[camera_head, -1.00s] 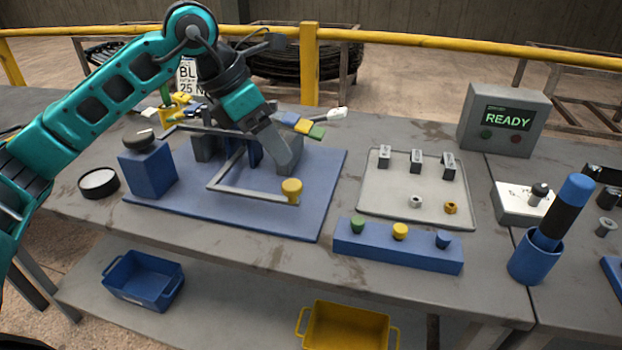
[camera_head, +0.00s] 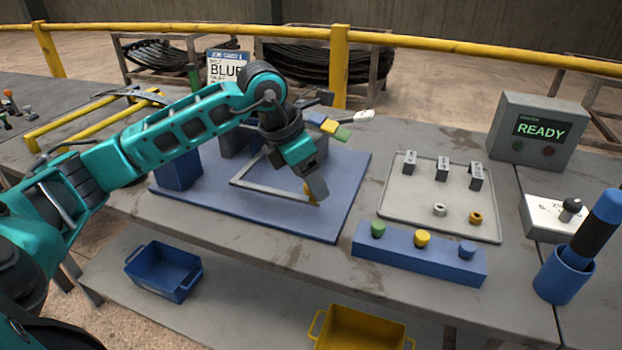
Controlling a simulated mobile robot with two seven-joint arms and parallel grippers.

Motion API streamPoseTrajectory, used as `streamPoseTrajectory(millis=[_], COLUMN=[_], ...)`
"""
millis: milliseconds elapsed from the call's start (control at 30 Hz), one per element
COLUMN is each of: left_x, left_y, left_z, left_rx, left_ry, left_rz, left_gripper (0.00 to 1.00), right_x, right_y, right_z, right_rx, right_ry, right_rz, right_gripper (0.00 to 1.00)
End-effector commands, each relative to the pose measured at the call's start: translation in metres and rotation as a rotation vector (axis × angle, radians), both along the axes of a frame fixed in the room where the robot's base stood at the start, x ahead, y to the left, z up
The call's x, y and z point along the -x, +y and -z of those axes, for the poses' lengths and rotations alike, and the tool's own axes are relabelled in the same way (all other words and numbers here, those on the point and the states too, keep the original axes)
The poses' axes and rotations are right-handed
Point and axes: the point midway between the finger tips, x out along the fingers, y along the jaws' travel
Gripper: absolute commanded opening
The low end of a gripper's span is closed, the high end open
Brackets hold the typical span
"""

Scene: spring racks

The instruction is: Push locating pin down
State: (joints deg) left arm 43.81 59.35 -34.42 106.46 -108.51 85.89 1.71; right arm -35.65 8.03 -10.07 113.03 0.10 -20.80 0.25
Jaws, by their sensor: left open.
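The locating pin appears to be the yellow-topped pin (camera_head: 310,198) at the front right corner of the grey frame (camera_head: 262,190) on the blue base plate (camera_head: 330,222). My left gripper (camera_head: 316,190) points down right at this pin and covers most of it. Its jaws are open. I cannot tell whether a finger touches the pin or is just in front of or above it. How high the pin stands is hidden. My right gripper is not in view.
A blue block (camera_head: 420,258) with green, yellow and blue knobs stands close to the right of the plate. A grey tray (camera_head: 398,205) with small metal parts lies behind it. A control box (camera_head: 538,130) reads READY. Blue (camera_head: 165,272) and yellow (camera_head: 355,330) bins sit below.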

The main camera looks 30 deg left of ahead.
Motion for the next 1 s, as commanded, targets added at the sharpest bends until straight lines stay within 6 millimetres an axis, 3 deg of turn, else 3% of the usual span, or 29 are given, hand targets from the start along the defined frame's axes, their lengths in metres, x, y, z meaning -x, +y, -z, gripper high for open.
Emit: streamPoseTrajectory(millis=[400, 1000], left_x=[-0.0022, -0.0021], left_y=[-0.0018, -0.0016], left_z=[0.0072, 0.0066], left_rx=[0.0, 0.0], left_ry=[0.0, 0.0], left_rz=[0.001, 0.001], left_gripper=[0.64, 0.07], right_x=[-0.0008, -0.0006], right_y=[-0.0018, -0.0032], right_z=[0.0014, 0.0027], right_rx=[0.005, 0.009], right_ry=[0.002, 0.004], right_rz=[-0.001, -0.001], right_gripper=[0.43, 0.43])
